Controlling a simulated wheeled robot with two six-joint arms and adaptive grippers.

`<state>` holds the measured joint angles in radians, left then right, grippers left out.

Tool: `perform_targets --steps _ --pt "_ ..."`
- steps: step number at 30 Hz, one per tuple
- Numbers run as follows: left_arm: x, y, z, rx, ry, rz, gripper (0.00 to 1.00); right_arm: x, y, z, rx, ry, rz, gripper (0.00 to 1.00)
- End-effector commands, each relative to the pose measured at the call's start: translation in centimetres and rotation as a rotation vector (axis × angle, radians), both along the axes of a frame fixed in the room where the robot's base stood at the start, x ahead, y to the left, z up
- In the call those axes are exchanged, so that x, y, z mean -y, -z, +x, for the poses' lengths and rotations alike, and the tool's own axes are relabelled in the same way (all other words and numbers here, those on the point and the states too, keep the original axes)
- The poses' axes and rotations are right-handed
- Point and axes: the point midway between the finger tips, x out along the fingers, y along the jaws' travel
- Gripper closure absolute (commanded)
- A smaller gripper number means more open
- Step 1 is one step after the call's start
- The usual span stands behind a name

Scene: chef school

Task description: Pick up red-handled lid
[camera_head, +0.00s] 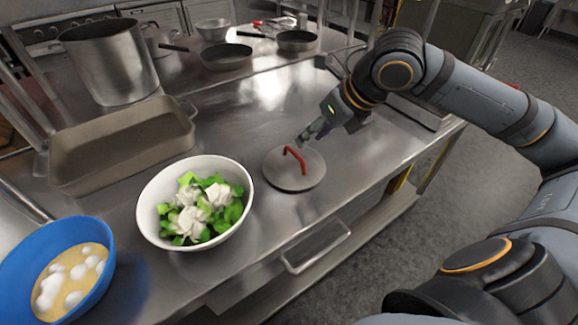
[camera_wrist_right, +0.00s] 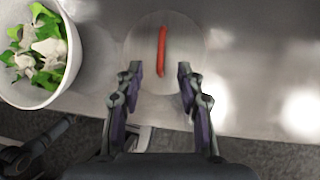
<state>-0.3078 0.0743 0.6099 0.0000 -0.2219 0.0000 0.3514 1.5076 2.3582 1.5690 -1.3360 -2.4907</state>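The red-handled lid (camera_head: 293,168) is a round grey metal disc with a red bar handle, lying flat on the steel counter near its front edge. It also shows in the right wrist view (camera_wrist_right: 190,50), with its red handle (camera_wrist_right: 162,50) upright in the picture. My right gripper (camera_head: 308,138) is above and just behind the lid in the head view. In the right wrist view its two fingers (camera_wrist_right: 159,72) are spread apart on either side of the handle's lower end, with nothing held between them. My left gripper is not seen.
A white bowl of greens (camera_head: 152,212) stands left of the lid, with a blue bowl (camera_head: 20,268) further left. A rectangular metal pan (camera_head: 120,150) and a tall pot (camera_head: 112,62) stand behind. Frying pans (camera_head: 226,58) sit at the back.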

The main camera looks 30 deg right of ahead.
Motion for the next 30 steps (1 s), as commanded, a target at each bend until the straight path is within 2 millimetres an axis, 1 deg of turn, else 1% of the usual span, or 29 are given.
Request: perform_targets --steps 1,4,9,10,16,26,30 --pt "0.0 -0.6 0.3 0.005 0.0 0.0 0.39 -0.2 -0.1 0.1 -0.003 -0.004 0.006 0.62" --pt "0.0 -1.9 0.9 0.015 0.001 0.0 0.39 -0.4 0.4 0.5 -0.004 -0.008 0.008 0.62" --pt "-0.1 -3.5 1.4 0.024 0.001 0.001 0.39 -0.9 1.8 1.2 -0.004 0.001 0.012 0.62" --pt "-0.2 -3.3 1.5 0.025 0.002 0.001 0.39 -0.9 2.2 1.4 -0.001 -0.001 0.012 0.62" --pt "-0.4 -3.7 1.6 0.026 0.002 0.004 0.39 -1.1 3.7 2.2 0.001 -0.001 0.006 0.62" --pt "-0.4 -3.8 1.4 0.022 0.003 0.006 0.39 -1.2 4.5 2.5 -0.002 0.002 0.003 0.62" --pt "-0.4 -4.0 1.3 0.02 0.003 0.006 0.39 -1.7 5.6 3.1 -0.004 0.001 0.011 0.62"
